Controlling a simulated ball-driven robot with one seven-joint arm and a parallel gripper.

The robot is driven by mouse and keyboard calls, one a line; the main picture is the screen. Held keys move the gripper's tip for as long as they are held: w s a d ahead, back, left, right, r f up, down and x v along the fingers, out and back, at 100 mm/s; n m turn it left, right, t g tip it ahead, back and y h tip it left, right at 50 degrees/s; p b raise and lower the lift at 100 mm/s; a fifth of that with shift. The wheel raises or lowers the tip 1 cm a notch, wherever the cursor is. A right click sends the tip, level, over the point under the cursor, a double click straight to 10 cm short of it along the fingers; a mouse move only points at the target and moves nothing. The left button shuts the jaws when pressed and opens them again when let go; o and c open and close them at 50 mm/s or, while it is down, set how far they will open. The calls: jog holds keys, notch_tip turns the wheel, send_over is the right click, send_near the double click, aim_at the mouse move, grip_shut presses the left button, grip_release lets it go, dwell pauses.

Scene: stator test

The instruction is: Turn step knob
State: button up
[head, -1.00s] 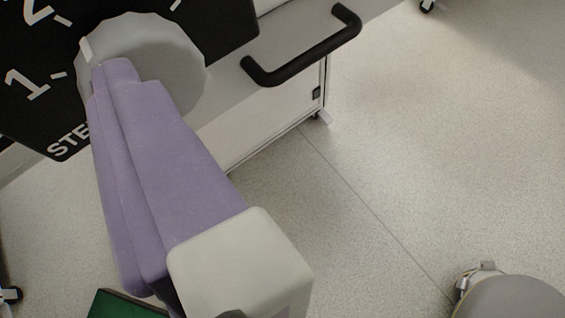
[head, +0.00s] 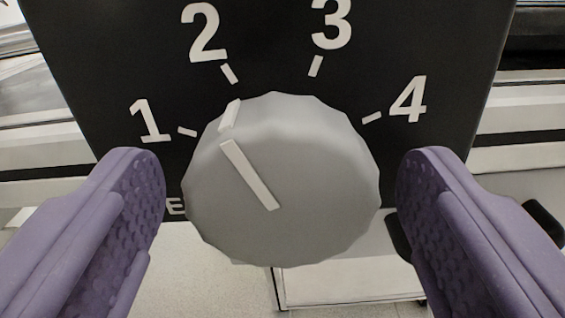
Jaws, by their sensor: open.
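The step knob (head: 300,190) is a large grey faceted dial in the middle of the head view. It sits on a black panel (head: 270,50) with white marks numbered 1, 2, 3 and 4. The knob's white pointer line slants up and left, close to the mark for 2. My gripper (head: 282,190) is open, with one purple finger left of the knob and one right of it. Gaps show between both fingers and the knob's rim. The lettering below the knob is mostly hidden.
A black handle (head: 400,237) shows partly behind the right finger. Light cabinet parts (head: 350,285) and pale floor (head: 190,270) lie below the panel. Shelf-like white and dark structures stand behind on both sides.

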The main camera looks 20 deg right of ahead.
jog(key=shift+c, duration=0.2)
jog(key=c, duration=1)
jog(key=shift+n, duration=0.3)
jog(key=n+b, duration=0.1)
jog(key=n, duration=0.2)
jog(key=shift+f+n+b, duration=0.1)
jog(key=shift+n+b, duration=0.2)
jog(key=shift+b, duration=0.05)
jog(key=shift+n+b, duration=0.7)
jog(key=shift+n, duration=1.7)
jog(key=o, duration=1)
